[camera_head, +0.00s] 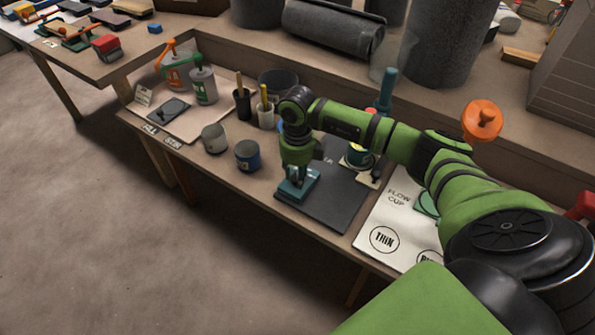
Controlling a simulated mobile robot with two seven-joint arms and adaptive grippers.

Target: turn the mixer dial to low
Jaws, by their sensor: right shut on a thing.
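My right gripper (297,177) points down at the front of the dark mat (337,208). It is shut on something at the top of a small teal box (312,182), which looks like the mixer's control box. The dial and any marks on it are hidden behind the fingers, so its setting cannot be read. A teal upright (386,88), perhaps part of the mixer, stands further back behind my right arm. A can (356,157) is partly hidden by that arm. My left gripper is not in view.
A blue can (247,155) and a grey can (214,138) stand left of the mat. Brush pots (242,104) are behind them. A white sheet (388,222) marked THIN lies to the right. Dark rolls (333,32) lie at the back.

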